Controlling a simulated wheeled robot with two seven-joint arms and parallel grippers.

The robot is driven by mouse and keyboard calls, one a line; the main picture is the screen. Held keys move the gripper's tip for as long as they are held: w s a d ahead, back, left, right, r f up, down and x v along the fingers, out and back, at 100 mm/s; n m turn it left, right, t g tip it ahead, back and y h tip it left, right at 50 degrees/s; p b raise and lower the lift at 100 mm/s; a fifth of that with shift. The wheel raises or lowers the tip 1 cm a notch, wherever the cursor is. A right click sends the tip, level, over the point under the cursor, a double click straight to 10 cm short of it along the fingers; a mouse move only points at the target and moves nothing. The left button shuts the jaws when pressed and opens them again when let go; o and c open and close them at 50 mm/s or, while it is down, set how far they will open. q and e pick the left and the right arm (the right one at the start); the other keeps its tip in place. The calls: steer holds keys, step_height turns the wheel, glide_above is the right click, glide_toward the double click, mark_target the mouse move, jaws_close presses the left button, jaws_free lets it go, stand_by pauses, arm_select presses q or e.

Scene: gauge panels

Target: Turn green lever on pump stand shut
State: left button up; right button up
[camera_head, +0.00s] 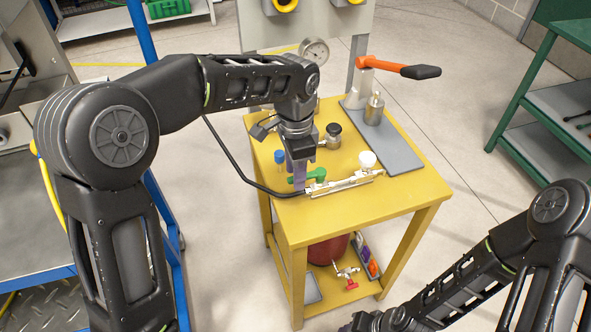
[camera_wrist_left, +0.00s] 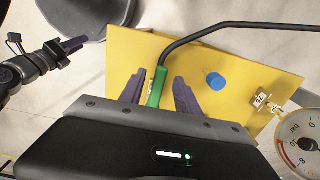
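The green lever (camera_head: 314,175) sits on a silver valve pipe (camera_head: 345,183) on the yellow pump stand (camera_head: 330,218). My left gripper (camera_head: 299,176) points down at the lever from above. In the left wrist view, the green lever (camera_wrist_left: 157,87) stands between the two purple fingers of my left gripper (camera_wrist_left: 158,92). The fingers are apart, with a visible gap to the lever on the right side; the left finger is close to it, and contact cannot be told. My right gripper (camera_wrist_left: 70,46) shows at the left of the wrist view, away from the stand; its opening is unclear.
A black hose (camera_head: 240,171) joins the pipe's left end. A blue cap (camera_head: 280,157), a white knob (camera_head: 368,159), a pressure gauge (camera_head: 314,52) and an orange lever with black grip (camera_head: 398,67) stand nearby. The lower shelf holds a red-handled valve (camera_head: 350,281).

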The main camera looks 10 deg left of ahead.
arm_select(q)
steer(key=shift+c, duration=0.3)
jaws_close()
stand_by(1.1)
